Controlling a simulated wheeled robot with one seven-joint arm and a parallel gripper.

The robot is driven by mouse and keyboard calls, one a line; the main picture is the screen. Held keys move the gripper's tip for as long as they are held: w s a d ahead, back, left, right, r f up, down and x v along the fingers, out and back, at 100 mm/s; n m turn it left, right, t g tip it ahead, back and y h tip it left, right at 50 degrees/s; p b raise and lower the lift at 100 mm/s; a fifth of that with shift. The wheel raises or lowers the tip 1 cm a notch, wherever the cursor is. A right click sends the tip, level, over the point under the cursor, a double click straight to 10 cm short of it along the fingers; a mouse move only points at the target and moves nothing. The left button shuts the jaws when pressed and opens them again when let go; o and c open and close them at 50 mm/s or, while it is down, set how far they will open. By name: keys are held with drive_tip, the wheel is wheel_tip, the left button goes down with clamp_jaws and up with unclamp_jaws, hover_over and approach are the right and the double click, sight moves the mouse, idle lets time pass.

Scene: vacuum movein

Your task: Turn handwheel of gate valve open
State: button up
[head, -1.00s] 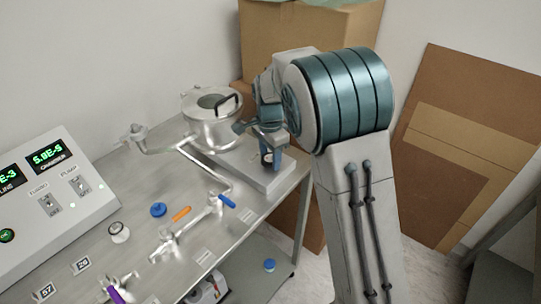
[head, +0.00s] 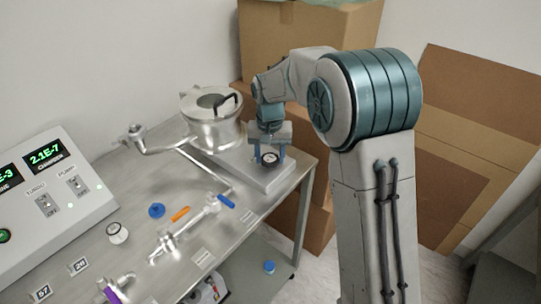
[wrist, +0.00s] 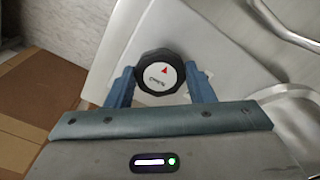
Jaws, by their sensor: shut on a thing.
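The handwheel (wrist: 160,73) is a black ribbed knob with a white cap bearing a red triangle and small lettering. It stands upright on a pale grey block (head: 279,180) at the table's right end; the handwheel also shows in the head view (head: 270,158). My gripper (wrist: 160,84) points down over it, one blue finger on each side, shut on the knob's rim. The fingers also show in the head view (head: 268,155). A steel chamber (head: 214,127) with a round window and black handle stands just left of the block.
A control box (head: 52,198) with green readouts and switches stands at the left. A steel pipe (head: 205,175), a valve with a blue handle (head: 226,201) and a blue cap (head: 157,210) are on the table (head: 188,262). Cardboard boxes (head: 300,45) stand behind.

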drive_tip(key=n, duration=0.4)
drive_tip(key=shift+n, duration=0.3)
drive_tip(key=n, duration=0.4)
drive_tip(key=shift+n, duration=0.3)
drive_tip(key=n+p, duration=0.1)
drive_tip(key=n, duration=0.3)
drive_tip(key=shift+n, duration=0.3)
drive_tip(key=n+p, duration=0.1)
drive_tip(key=n, duration=0.3)
drive_tip(key=shift+r+n, duration=0.1)
drive_tip(key=shift+n, duration=0.2)
drive_tip(key=n+p, duration=0.1)
drive_tip(key=n, duration=0.2)
drive_tip(key=shift+n+p, duration=0.3)
drive_tip(key=shift+p, duration=0.1)
drive_tip(key=n+p, duration=0.2)
drive_tip(key=n, duration=0.2)
drive_tip(key=n+p, duration=0.3)
drive_tip(key=n, duration=0.2)
drive_tip(key=n+p, duration=0.2)
drive_tip(key=n, duration=0.2)
drive_tip(key=shift+n, duration=0.3)
